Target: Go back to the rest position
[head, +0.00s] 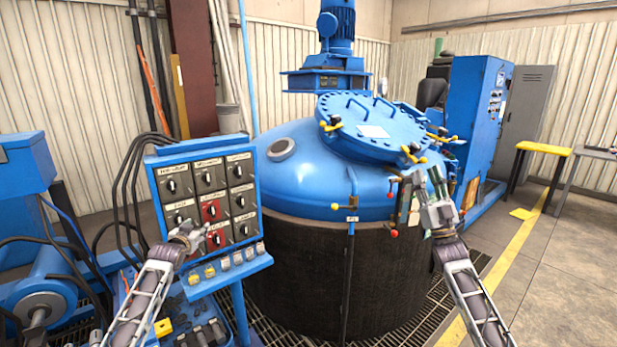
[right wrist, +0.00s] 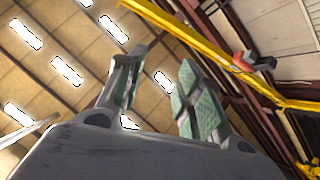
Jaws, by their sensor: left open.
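My left gripper (head: 190,237) is in front of the lower part of the blue control panel (head: 163,158) in the head view, by its dark rotary knobs. It is open and holds nothing that I can see; whether it touches a knob I cannot tell. My right gripper (head: 428,192) is raised in front of the right side of the blue furnace vessel (head: 300,180), fingers pointing up. In the right wrist view its two fingers (right wrist: 155,90) stand apart with nothing between them and the ceiling behind.
The furnace lid (head: 372,131) with yellow clamps is on top of the vessel. A blue cabinet (head: 478,110) and a yellow-topped table (head: 543,149) stand at the right. Blue machinery (head: 25,170) is at the far left.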

